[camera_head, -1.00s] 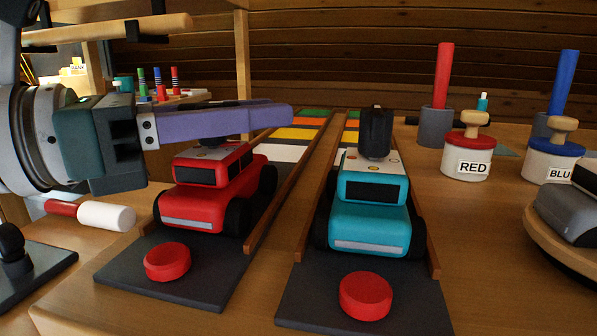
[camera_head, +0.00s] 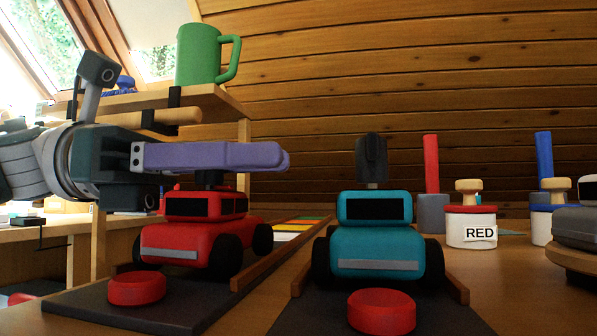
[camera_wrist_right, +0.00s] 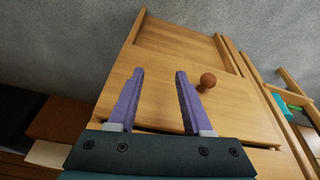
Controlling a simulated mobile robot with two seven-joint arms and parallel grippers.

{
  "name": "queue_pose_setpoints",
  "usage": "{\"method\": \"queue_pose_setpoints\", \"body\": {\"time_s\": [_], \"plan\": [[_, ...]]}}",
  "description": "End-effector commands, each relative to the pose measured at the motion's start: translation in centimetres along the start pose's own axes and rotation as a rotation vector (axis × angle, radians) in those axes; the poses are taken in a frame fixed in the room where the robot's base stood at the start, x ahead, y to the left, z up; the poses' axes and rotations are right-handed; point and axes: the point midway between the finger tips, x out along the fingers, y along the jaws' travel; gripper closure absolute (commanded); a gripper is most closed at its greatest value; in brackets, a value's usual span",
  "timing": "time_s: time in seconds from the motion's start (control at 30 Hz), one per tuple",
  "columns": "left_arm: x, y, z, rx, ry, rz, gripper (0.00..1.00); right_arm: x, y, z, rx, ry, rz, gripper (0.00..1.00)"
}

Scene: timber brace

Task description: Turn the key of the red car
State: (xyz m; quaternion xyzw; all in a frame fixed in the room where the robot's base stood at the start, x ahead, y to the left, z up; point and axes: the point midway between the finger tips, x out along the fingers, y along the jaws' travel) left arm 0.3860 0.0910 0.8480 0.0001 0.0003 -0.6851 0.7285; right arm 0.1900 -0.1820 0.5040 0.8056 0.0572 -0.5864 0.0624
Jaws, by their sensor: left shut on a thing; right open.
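The red car (camera_head: 203,232) stands on a dark ramp plate at the left in the head view, with a red button (camera_head: 137,288) in front. My left gripper (camera_head: 265,157) lies level over its roof, its purple fingers shut on the key (camera_head: 208,179). Only a dark lower part of the key shows under the fingers; its turn angle is hidden. The teal car (camera_head: 376,237) beside it carries an upright black key (camera_head: 371,160). My right gripper (camera_wrist_right: 160,73) is open and empty in the right wrist view, facing a wooden panel with a round knob (camera_wrist_right: 207,81).
A red button (camera_head: 381,311) sits before the teal car. Wooden rails (camera_head: 268,262) flank the lanes. A jar labelled RED (camera_head: 471,229) and red and blue posts stand at the right. A green mug (camera_head: 200,55) stands on a shelf above my left arm.

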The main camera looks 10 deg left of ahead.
Motion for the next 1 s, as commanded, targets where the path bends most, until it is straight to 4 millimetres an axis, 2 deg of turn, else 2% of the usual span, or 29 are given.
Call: {"method": "queue_pose_setpoints", "body": {"time_s": [0.43, 0.47, 0.7, 1.0], "plan": [[0.05, -0.07, 0.08, 0.001, -0.001, -0.011, 1.0, 0.06, 0.0, 0.03, 0.0, 0.0, 0.0, 0.5], [0.05, -0.07, 0.08, 0.001, -0.001, -0.011, 0.7, 0.06, -0.01, 0.03, 0.0, 0.0, 0.0, 0.5], [0.04, -0.05, 0.04, 0.0, -0.001, -0.01, 0.44, 0.07, -0.01, 0.03, 0.0, 0.0, 0.0, 0.5], [-0.27, 0.0, 0.04, -0.001, 0.0, -0.008, 0.44, -0.02, 0.0, 0.01, 0.0, 0.0, 0.0, 0.5]]}}
